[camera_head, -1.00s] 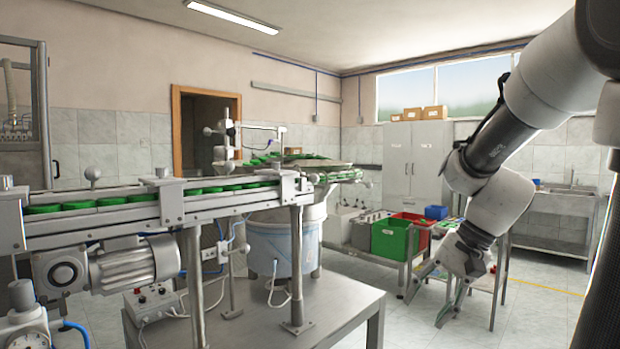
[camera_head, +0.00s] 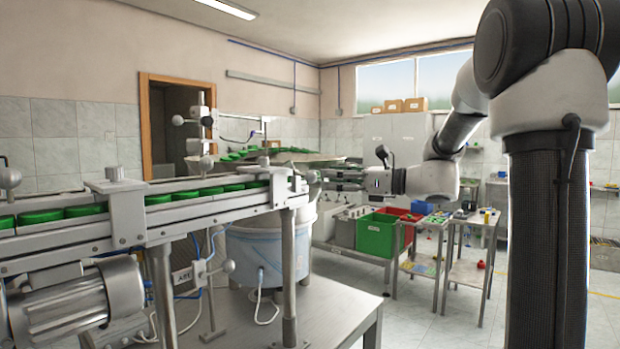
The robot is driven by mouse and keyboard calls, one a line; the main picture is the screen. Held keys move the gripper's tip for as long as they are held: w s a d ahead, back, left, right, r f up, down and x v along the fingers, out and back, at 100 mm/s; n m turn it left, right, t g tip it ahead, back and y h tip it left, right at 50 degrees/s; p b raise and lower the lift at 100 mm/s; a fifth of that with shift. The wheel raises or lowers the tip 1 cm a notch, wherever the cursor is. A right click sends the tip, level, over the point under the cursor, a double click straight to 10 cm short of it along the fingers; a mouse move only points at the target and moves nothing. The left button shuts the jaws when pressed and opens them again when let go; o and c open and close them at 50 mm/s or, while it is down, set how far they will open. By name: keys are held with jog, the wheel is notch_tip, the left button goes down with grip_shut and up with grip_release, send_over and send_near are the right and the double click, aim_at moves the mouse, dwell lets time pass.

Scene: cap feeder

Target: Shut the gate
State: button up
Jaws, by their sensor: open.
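The cap feeder's track (camera_head: 225,203) runs from the left to the round bowl (camera_head: 245,240) and carries a row of green caps (camera_head: 158,199). At its right end is a metal bracket (camera_head: 287,190) with a small grey knob (camera_head: 312,176). I cannot tell for sure which part is the gate or whether it stands open or shut. My gripper (camera_head: 328,180) is open and points left, its fingers one above the other. In the picture its tips are close to the knob; I cannot tell whether they touch it. Nothing shows between the fingers.
A metal table (camera_head: 335,310) stands under the feeder. Behind and below my gripper are a green bin (camera_head: 376,237), a red bin (camera_head: 410,214) and small side tables with parts (camera_head: 465,275). Floor to the right of the table is free.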

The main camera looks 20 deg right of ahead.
aim_at(311, 177)
jog(key=x, duration=0.6)
jog(key=shift+w+a, duration=0.15)
jog(key=shift+a, duration=0.1)
jog(key=shift+c, duration=0.5)
grip_shut()
